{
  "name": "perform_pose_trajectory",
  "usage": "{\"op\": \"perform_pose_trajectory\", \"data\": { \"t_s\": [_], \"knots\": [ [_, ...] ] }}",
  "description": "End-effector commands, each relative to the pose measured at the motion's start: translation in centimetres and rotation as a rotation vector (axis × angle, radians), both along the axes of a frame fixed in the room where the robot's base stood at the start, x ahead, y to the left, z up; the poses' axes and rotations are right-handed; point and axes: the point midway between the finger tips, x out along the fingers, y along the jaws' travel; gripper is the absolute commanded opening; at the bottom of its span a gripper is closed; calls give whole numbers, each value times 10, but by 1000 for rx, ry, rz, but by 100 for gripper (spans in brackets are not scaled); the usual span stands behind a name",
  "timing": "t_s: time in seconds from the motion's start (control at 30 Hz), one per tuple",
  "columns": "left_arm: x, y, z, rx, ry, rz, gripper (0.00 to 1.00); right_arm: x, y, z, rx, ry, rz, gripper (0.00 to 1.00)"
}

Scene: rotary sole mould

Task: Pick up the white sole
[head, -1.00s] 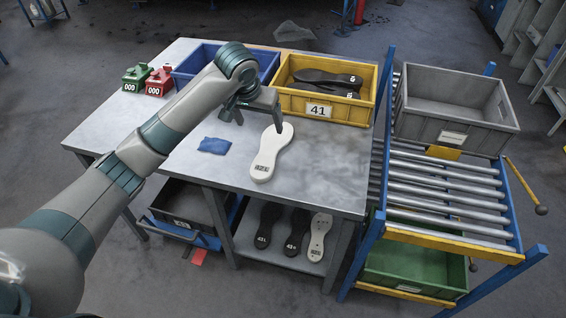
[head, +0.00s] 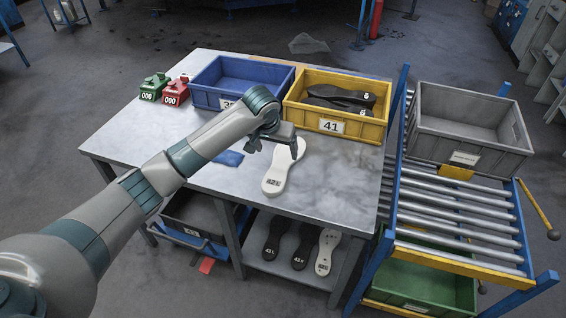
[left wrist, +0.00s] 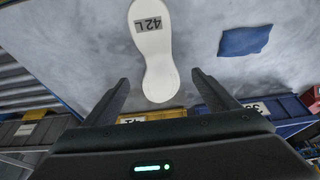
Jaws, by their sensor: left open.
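The white sole (head: 279,172) lies flat on the grey metal table, in front of the yellow bin. It carries a dark label that reads 42L in the left wrist view (left wrist: 154,60). My left gripper (head: 275,146) is over the far end of the sole. In the left wrist view its two fingers (left wrist: 160,90) are spread apart, with the narrower end of the sole showing between and beyond them. Nothing is held. My right gripper is not in view.
The yellow bin (head: 331,126) marked 41 holds dark soles, beside a blue bin (head: 207,97). A blue cloth (left wrist: 246,41) lies near the sole. Green (head: 153,89) and red (head: 174,93) counters stand at the left. A roller rack with a grey crate (head: 470,153) is at the right.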

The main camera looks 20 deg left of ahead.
Motion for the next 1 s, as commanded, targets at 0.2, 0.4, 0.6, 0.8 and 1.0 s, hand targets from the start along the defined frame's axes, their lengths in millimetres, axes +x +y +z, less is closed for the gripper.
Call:
{"op": "perform_pose_trajectory", "data": {
  "t_s": [0.2, 0.4, 0.6, 0.8, 1.0],
  "knots": [
    [13, -1, -30, 0, 3, 1, 80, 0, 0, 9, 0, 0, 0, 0],
    [17, -1, -40, 0, 0, -1, 80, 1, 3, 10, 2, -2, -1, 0],
    [17, -1, -41, 0, 0, -1, 80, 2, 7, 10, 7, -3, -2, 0],
    [18, -1, -42, 0, 1, 0, 80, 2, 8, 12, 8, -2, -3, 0],
    [26, -1, -55, 1, 2, 1, 80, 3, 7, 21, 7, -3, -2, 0]
  ]
}}
